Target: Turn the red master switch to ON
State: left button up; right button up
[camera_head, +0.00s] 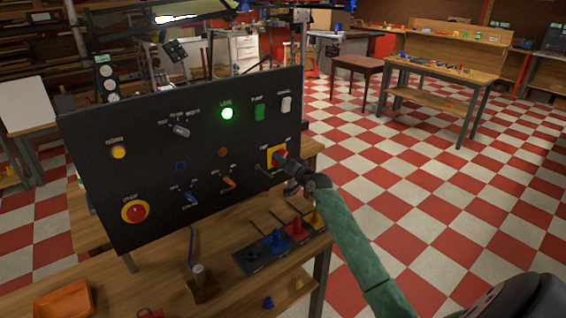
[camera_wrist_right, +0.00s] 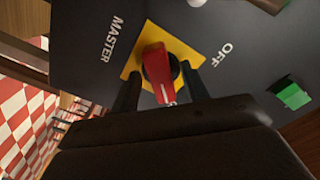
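The red master switch (camera_wrist_right: 155,66) is a red handle on a yellow square plate (camera_wrist_right: 187,50) on the black panel. In the wrist view the words MASTER and OFF are printed beside the plate; no ON label can be read. A small white mark shows near the handle's end. My right gripper (camera_wrist_right: 160,90) is at the switch, with one finger on each side of the handle and narrow gaps showing. In the head view, my right gripper (camera_head: 287,164) partly covers the switch and its yellow plate (camera_head: 270,153). My left gripper is not in view.
Coloured parts (camera_head: 295,230) stand on the bench below. Open floor lies to the right.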

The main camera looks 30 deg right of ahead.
pick_arm(q)
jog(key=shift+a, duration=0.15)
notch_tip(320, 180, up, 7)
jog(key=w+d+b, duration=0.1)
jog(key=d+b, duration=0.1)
jog(key=b, duration=0.1)
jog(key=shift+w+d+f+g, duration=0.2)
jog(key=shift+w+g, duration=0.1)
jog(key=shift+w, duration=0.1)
pick_arm(e)
jog(key=s, duration=0.7)
jog(key=shift+s+d, duration=0.35)
jog(key=shift+s, duration=0.05)
